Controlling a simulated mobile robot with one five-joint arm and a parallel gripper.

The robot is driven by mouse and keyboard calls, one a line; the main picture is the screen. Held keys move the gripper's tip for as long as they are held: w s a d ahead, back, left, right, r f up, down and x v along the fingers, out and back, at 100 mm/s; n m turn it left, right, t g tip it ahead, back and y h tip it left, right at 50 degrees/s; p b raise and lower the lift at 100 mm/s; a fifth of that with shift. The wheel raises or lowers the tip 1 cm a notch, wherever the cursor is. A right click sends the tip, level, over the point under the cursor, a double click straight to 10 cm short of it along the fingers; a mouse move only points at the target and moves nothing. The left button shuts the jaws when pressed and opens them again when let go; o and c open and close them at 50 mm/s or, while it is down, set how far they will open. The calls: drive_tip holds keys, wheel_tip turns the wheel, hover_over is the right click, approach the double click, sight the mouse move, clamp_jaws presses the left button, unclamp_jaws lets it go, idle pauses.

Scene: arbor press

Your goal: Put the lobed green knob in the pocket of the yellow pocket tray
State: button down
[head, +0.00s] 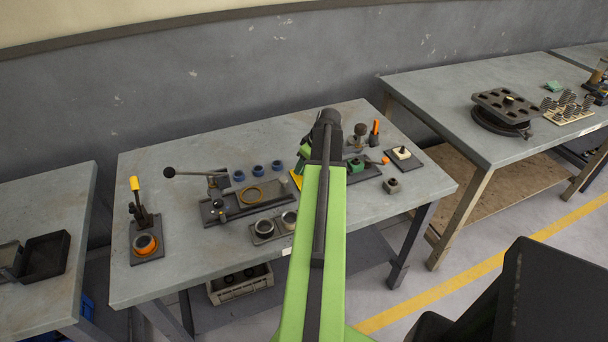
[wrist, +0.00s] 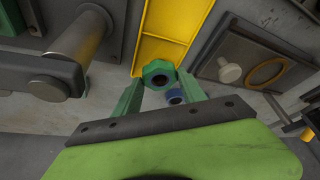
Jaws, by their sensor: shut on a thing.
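The lobed green knob (wrist: 158,84), with a dark hole in its middle, sits between the fingertips of my gripper (wrist: 158,80) in the wrist view. My gripper is shut on it. The yellow pocket tray (wrist: 172,50) lies just beyond the knob in the wrist view. The knob overlaps the tray's near end in the picture; I cannot tell whether they touch. In the head view only a sliver of the tray (head: 296,181) shows left of my arm, which hides the rest and most of my gripper.
Blue rings (head: 256,170) stand on the grey table (head: 190,250), one (wrist: 175,96) close to my gripper. A lever press (head: 240,200) stands left of my arm. A green and dark fixture (head: 357,168) stands right of it.

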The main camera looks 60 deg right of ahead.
wheel_tip(320, 180, down, 2)
drive_tip(key=shift+f+b, duration=0.1)
drive_tip(key=shift+b, duration=0.25)
drive_tip(key=shift+r, duration=0.3)
drive_tip(key=shift+f, duration=0.2)
drive_tip(key=c, duration=0.7)
unclamp_jaws()
drive_tip(key=shift+o, duration=0.2)
drive_tip(key=shift+r, duration=0.1)
drive_tip(key=p+v, duration=1.1)
drive_tip(key=v, duration=0.1)
drive_tip(key=shift+p, duration=0.3)
drive_tip(key=shift+r, duration=0.1)
